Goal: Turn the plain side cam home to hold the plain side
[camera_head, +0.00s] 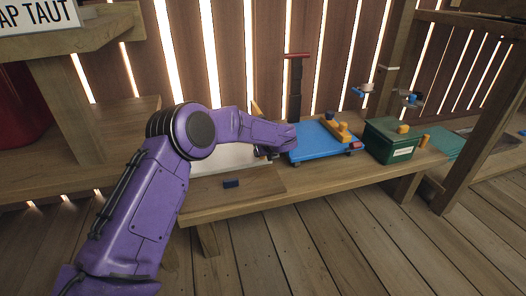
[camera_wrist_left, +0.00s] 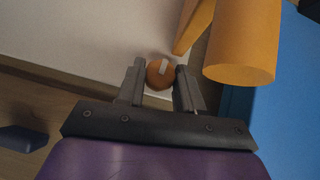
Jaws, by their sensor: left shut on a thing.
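In the left wrist view, an orange round knob (camera_wrist_left: 160,72) with a white mark sits between the two fingertips of my left gripper (camera_wrist_left: 160,84), which is shut on it. I take it to be the cam's knob; no label shows. A tapered orange-yellow piece (camera_wrist_left: 194,27) and a thick orange cylinder (camera_wrist_left: 240,48) stand just to its right, close to the right finger. In the head view my left gripper (camera_head: 267,152) is low over the white panel (camera_head: 218,160), at the left edge of the blue tray (camera_head: 318,142); my forearm hides most of the knob's surroundings.
A dark blue block (camera_head: 231,183) lies on the bench front. A green box (camera_head: 388,142) and an orange cylinder (camera_head: 424,141) stand right.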

